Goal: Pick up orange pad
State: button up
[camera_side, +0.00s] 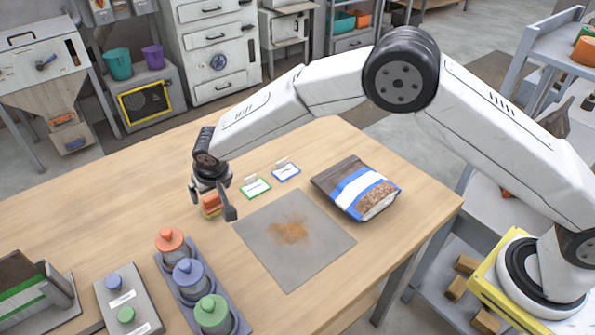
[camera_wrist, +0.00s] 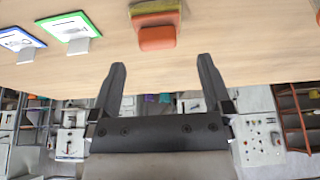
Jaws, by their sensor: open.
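The orange pad (camera_side: 211,208) lies on the wooden table, partly hidden behind my gripper in the side view. In the wrist view the orange pad (camera_wrist: 157,37) shows an orange block with an olive-yellow layer behind it, ahead of my fingertips. My gripper (camera_side: 213,208) is low over the table at the pad. In the wrist view my gripper (camera_wrist: 161,75) has its two dark fingers spread apart, with nothing between them. The pad's contact with any finger cannot be told from the side view.
A green-edged card (camera_side: 255,188) and a blue-edged card (camera_side: 286,172) stand near the gripper. A grey mat (camera_side: 265,252) with brown powder and a pellet bag (camera_side: 356,188) lie to the right. A rack (camera_side: 178,290) of lidded jars stands in front.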

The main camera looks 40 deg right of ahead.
aim_at(211, 196)
jog(key=shift+w+f, duration=0.15)
jog(key=shift+f, duration=0.1)
jog(key=shift+w+x, duration=0.2)
jog(key=shift+x, duration=2.25)
jog(key=shift+d, duration=0.15)
jog(key=c, duration=1.1)
jog(key=shift+r, duration=0.2)
